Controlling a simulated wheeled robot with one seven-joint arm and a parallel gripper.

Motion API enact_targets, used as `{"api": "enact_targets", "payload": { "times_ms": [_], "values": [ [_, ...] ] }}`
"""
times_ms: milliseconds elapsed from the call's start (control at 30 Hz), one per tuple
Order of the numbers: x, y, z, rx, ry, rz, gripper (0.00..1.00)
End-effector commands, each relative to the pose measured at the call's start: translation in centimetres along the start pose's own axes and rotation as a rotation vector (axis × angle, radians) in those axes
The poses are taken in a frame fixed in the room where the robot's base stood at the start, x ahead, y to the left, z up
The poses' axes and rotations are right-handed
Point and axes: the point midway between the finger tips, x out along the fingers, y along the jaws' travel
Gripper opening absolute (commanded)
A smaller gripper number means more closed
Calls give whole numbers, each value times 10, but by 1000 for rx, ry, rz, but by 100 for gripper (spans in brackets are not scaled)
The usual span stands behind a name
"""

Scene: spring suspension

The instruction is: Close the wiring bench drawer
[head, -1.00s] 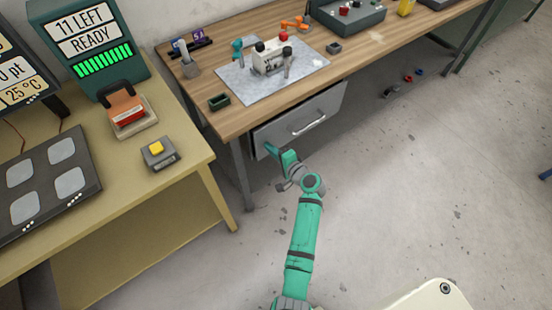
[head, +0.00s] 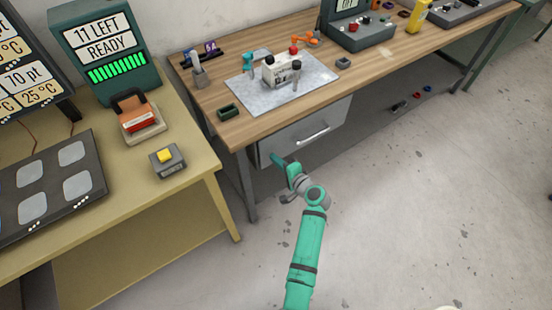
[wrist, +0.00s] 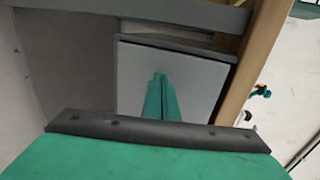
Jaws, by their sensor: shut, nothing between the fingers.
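The wiring bench drawer (head: 290,143) is a grey box front with a pale bar handle (head: 313,135), under the left part of the wooden bench top. How far it stands out is hard to tell. My gripper (head: 274,157) is at the lower left part of the drawer front, left of the handle; its fingers are together and hold nothing. In the wrist view, the shut green fingers (wrist: 160,92) point at the flat drawer front (wrist: 195,80), which has dark gaps along its edges. I cannot tell whether the fingertips touch it.
The bench top (head: 235,130) carries a grey mat with a white device, a small green tray (head: 229,111) and tools. A yellow table (head: 190,190) with a battery display stands close on the left. Bench legs flank the drawer area. The floor at right is mostly clear.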

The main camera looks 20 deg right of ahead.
Motion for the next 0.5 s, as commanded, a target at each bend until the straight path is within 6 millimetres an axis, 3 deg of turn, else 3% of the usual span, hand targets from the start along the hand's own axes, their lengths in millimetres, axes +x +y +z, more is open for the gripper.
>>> {"api": "enact_targets", "payload": {
  "times_ms": [500],
  "values": [
    [-100, 7, -6, 8, 10, 0, 0]
  ]
}}
